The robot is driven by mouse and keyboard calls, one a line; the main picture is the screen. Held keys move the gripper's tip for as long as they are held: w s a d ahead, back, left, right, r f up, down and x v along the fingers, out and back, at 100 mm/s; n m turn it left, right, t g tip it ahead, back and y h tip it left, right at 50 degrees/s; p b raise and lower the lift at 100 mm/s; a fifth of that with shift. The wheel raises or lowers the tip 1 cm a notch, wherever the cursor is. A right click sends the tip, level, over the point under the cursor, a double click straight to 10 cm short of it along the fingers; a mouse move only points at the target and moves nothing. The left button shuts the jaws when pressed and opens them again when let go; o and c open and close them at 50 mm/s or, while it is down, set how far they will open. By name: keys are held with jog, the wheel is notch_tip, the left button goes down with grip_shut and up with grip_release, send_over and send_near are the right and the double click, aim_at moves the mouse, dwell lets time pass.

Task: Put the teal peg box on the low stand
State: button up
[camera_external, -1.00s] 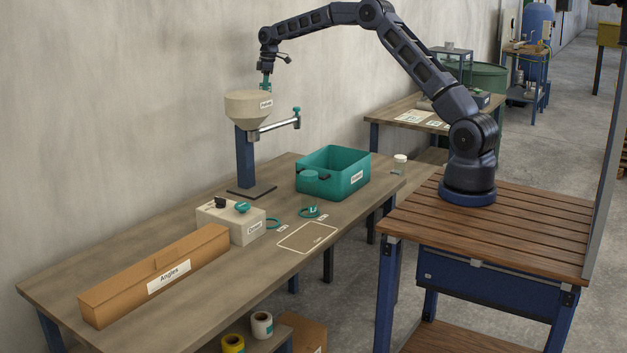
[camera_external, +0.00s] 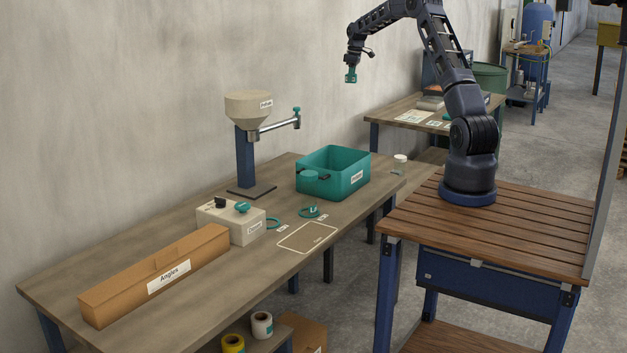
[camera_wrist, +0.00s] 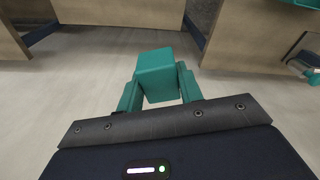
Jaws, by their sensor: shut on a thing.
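My gripper (camera_external: 351,79) hangs in the air, well above and right of the front table. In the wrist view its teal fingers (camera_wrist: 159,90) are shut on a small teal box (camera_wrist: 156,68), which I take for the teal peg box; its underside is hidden. A dark framed stand (camera_external: 431,68) is on the back table, partly hidden by my arm. I cannot tell surely whether it is the low stand.
On the front table (camera_external: 150,240) are an open teal bin (camera_external: 345,184), a beige hopper (camera_external: 248,105) on a post with a side arm, a white box (camera_external: 237,224) and a long cardboard box (camera_external: 125,290). An outlined patch (camera_external: 307,238) is bare. Papers lie on the back table (camera_external: 385,114).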

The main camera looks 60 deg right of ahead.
jog(key=s+d+m, duration=0.2)
jog(key=s+d, duration=1.1)
jog(key=s, duration=0.1)
jog(key=m, duration=0.2)
send_over(418, 180)
notch_tip(418, 180, down, 29)
jog(key=f, duration=2)
jog(key=shift+s+f, duration=0.15)
jog(key=shift+s, duration=0.15)
jog(key=shift+f, duration=0.1)
jog(key=o, duration=0.8)
jog(key=shift+o, duration=1.2)
